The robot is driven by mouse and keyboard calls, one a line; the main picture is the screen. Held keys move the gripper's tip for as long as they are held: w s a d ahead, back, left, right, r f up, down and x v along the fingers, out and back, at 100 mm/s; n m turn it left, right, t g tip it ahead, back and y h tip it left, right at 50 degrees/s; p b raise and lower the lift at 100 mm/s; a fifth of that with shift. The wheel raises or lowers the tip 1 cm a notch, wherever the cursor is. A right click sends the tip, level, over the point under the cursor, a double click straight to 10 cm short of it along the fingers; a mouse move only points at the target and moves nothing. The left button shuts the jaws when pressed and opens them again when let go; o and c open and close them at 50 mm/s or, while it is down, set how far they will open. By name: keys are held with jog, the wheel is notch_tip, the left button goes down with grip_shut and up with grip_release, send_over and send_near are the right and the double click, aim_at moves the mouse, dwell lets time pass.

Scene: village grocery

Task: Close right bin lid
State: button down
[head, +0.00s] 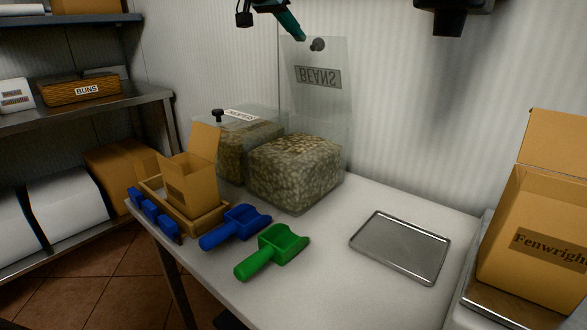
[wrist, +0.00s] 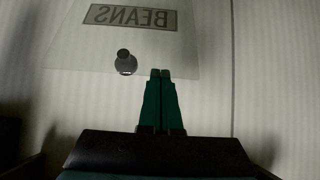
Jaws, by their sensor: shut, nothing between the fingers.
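The right bin (head: 296,172) is a clear box full of beans on the white table. Its clear lid (head: 325,105) stands open and upright at the back, with the BEANS label upside down. A dark round knob (head: 317,44) is near the lid's upper edge. The knob also shows in the wrist view (wrist: 125,62). My gripper (head: 303,38) has teal fingers, is shut and empty, and is close to the knob. In the wrist view its fingertips (wrist: 160,72) are just right of the knob, with a gap in the picture between them.
The left bin (head: 232,155) has its lid down, with a black knob (head: 217,115). The wall is close behind the lid.

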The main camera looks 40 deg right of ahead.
jog(key=s+a+f+b, duration=0.1)
jog(key=a+f+b, duration=0.2)
jog(key=a+b, duration=0.2)
jog(key=shift+s+f+b, duration=0.15)
jog(key=shift+b, duration=0.45)
jog(key=shift+a+f, duration=0.15)
dwell(0.6)
